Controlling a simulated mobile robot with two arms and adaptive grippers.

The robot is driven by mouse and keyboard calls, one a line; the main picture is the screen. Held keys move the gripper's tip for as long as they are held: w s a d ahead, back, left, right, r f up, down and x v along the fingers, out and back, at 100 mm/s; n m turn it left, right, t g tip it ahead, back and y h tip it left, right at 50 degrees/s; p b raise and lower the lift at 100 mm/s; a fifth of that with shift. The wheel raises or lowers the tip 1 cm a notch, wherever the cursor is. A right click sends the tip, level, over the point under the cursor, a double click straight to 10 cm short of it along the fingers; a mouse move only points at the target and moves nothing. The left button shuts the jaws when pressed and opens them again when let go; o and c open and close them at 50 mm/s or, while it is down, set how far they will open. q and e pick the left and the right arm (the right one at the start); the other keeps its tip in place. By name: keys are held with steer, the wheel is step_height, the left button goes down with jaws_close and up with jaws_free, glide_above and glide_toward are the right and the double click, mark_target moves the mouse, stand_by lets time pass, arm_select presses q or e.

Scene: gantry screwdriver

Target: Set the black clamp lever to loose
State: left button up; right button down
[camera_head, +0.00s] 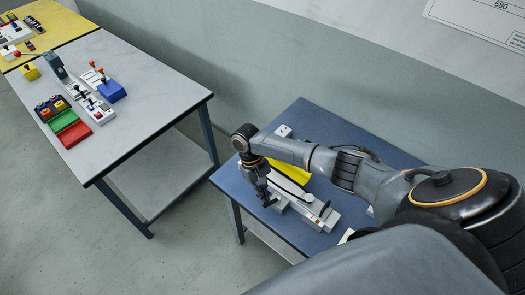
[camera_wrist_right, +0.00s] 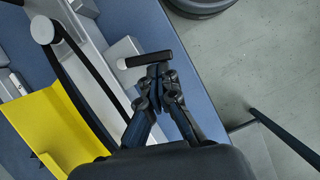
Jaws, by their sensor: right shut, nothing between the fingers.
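The black clamp lever (camera_wrist_right: 150,59) shows in the right wrist view as a short black bar. Its left end meets a pale round pivot on a light grey block (camera_wrist_right: 124,50) at the side of the machine. My right gripper (camera_wrist_right: 158,72) is shut and empty, its fingertips right at the lever in the picture. I cannot tell whether they touch it. In the head view my right gripper (camera_head: 268,200) is at the near left side of the machine (camera_head: 318,213) on the blue table, and I cannot make out the lever there. My left gripper is not in view.
A yellow sheet (camera_wrist_right: 50,130) and a black belt (camera_wrist_right: 85,75) lie beside the gripper. The blue table (camera_head: 310,120) ends close to the lever, with open floor beyond. A grey table (camera_head: 140,80) with fixtures and bins stands to the left.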

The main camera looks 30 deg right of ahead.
steer(key=shift+s+a+r, duration=0.1)
steer(key=shift+s, duration=0.2)
steer(key=shift+s+r, duration=0.1)
steer(key=shift+s, duration=0.05)
steer(key=shift+w, duration=0.25)
steer(key=shift+w+d+f, duration=0.1)
steer(key=shift+d+f, duration=0.1)
steer(key=shift+d, duration=0.25)
steer(key=shift+s+d+r+p, duration=0.1)
steer(key=shift+s+d+p, duration=0.1)
steer(key=shift+p, duration=0.15)
steer(key=shift+s+d, duration=0.1)
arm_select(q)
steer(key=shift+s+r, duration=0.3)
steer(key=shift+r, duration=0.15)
arm_select(e)
steer(key=shift+d, duration=0.1)
